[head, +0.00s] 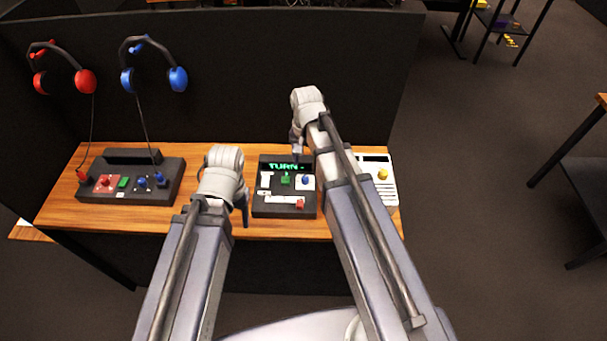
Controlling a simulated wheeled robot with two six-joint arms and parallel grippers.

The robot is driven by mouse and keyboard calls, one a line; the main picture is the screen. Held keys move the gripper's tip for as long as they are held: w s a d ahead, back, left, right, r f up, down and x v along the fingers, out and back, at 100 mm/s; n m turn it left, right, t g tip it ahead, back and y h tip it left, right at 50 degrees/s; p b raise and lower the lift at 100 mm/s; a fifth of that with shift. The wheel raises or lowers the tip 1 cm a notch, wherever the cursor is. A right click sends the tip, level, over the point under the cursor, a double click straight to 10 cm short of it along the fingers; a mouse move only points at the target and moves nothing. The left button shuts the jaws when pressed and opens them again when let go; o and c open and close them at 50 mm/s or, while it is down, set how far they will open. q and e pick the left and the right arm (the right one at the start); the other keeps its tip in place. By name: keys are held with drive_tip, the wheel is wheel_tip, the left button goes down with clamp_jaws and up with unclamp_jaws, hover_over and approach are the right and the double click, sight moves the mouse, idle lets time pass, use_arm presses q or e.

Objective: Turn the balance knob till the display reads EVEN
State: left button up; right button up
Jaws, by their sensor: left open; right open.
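The dark panel (260,207) in the middle of the bench has a display (286,166) with green letters that begin "TURN"; my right arm may hide the rest. Below it are a green control (286,180), a blue control (305,180) and a red control (300,203). I cannot tell which is the balance knob. My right gripper (297,150) is open, above the panel's top right part in the picture; contact cannot be judged. My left gripper (245,218) is open, just left of the panel, its fingers small and partly hidden.
A dark console (172,184) with red, green and blue controls stands at the bench's left. Red headphones (85,81) and blue headphones (178,79) hang on the black partition (240,70), cords running down. A pale device (389,190) with a yellow knob (383,174) stands right, partly behind my arm.

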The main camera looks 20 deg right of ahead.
sight(305, 178)
wheel_tip(305, 178, down, 8)
drive_tip(key=b, duration=0.7)
drive_tip(key=shift+r, duration=0.25)
drive_tip(key=shift+r, duration=0.1)
clamp_jaws()
